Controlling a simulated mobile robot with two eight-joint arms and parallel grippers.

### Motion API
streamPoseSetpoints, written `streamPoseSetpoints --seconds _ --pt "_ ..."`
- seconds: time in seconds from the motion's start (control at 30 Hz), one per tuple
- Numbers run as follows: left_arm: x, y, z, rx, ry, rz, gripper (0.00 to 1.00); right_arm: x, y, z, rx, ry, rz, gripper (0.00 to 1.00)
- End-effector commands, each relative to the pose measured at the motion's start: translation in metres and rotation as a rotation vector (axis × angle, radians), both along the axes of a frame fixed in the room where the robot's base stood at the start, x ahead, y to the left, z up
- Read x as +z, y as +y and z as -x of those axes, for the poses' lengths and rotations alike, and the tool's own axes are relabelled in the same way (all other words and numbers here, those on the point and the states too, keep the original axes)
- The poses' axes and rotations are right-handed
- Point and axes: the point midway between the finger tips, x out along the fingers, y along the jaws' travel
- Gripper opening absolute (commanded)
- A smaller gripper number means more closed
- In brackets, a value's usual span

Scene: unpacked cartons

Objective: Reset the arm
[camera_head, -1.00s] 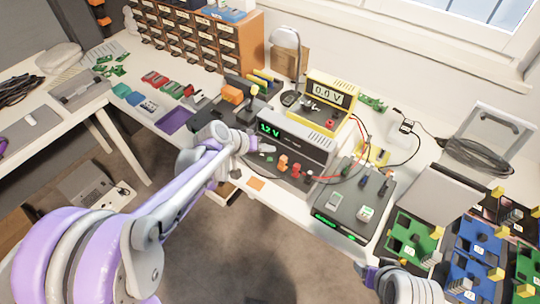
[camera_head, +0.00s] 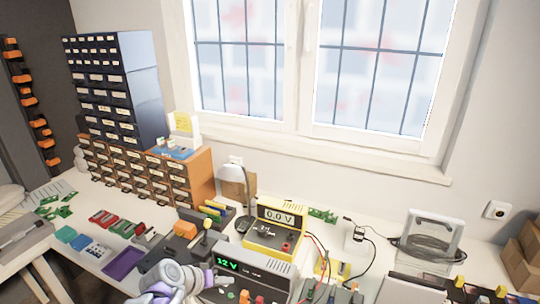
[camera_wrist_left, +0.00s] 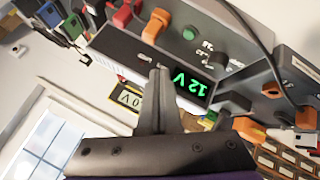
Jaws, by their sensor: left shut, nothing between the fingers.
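My left arm comes in at the bottom of the head view, and its gripper (camera_head: 212,279) is at the left end of the power supply (camera_head: 255,268) with the green "12 V" display. In the left wrist view my left gripper's fingers (camera_wrist_left: 158,76) are together with nothing between them. They are in front of the power supply (camera_wrist_left: 130,50), which appears upside down there. I cannot tell whether they touch it. My right gripper is not in view.
A yellow meter (camera_head: 272,232) reading 0.0 V stands behind the power supply. A lamp (camera_head: 238,190), drawer cabinets (camera_head: 150,175), a purple tray (camera_head: 123,263) and several small parts crowd the bench. Red and black cables run to the right. A window (camera_head: 340,70) is behind.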

Motion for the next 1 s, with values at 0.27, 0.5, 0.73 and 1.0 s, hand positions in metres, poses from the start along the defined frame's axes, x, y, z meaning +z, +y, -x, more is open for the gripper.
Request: streamPoseSetpoints --seconds 0.27,0.5,0.73,1.0 --pt "0.03 -0.007 0.109 -0.011 0.08 -0.197 0.0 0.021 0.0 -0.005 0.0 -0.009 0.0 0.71" --pt "0.031 0.009 0.202 0.001 0.119 -0.393 0.0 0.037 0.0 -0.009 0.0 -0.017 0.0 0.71" --pt "0.024 0.022 0.24 0.014 0.124 -0.491 0.0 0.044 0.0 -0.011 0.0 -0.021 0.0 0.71" --pt "0.024 0.022 0.24 0.014 0.124 -0.491 0.0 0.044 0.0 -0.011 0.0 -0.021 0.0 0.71"
